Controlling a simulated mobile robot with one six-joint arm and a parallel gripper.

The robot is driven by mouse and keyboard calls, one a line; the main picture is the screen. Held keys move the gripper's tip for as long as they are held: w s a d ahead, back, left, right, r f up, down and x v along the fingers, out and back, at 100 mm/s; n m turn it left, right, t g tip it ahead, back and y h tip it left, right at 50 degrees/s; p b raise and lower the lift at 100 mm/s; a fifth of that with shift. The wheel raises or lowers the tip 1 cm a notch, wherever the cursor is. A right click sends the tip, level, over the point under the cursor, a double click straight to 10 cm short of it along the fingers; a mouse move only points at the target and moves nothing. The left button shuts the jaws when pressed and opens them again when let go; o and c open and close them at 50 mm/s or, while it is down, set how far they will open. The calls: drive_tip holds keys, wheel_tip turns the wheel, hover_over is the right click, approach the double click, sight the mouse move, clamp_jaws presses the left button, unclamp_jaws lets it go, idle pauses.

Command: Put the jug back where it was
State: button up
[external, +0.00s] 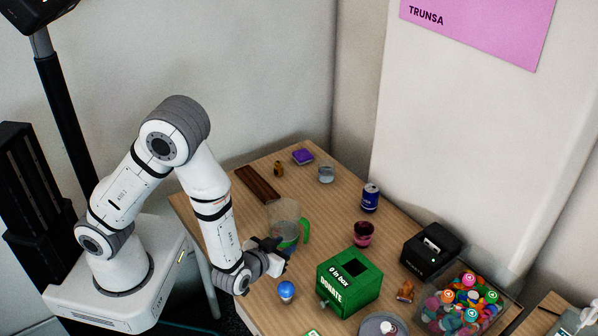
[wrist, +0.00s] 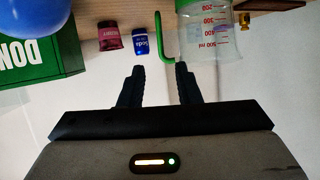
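The jug (external: 284,216) is clear with a green base and green handle, and stands upright on the table just beyond my gripper (external: 275,246). In the wrist view the picture is upside down; the jug (wrist: 208,38) with red measuring marks is at the top right. Its green handle (wrist: 158,40) lies ahead of the gap between my fingertips (wrist: 158,72). My gripper is open and the gap looks empty. In the wrist view the right finger overlaps the jug's edge; I cannot tell whether they touch.
A green donate box (external: 350,285) and a blue ball-topped item (external: 286,291) stand close to the right of my gripper. A pink-and-dark can (external: 362,234), a blue soda can (external: 370,197) and a brown wooden strip (external: 257,184) are farther back. Bare table (external: 325,205) lies right of the jug.

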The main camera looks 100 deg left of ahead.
drive_tip(key=w+d+r+m+t+h, duration=0.1)
drive_tip(key=w+d+r+m+h, duration=0.15)
drive_tip(key=d+r+h, duration=0.45)
drive_tip(key=w+d+r+m+t+h, duration=0.1)
drive_tip(key=d+r+m+t+h, duration=0.15)
drive_tip(key=d+m+h, duration=0.4)
drive_tip(key=s+r+m+g, duration=0.1)
drive_tip(key=s+r+g, duration=0.2)
drive_tip(key=s, duration=0.6)
drive_tip(key=s+r+m+g+y, duration=0.1)
drive_tip(key=s+r+m+g, duration=0.1)
drive_tip(key=s+r, duration=0.4)
drive_tip(key=s+g, duration=0.1)
drive_tip(key=s, duration=0.2)
drive_tip(key=shift+s+d+m, duration=0.3)
drive_tip(key=shift+d, duration=0.1)
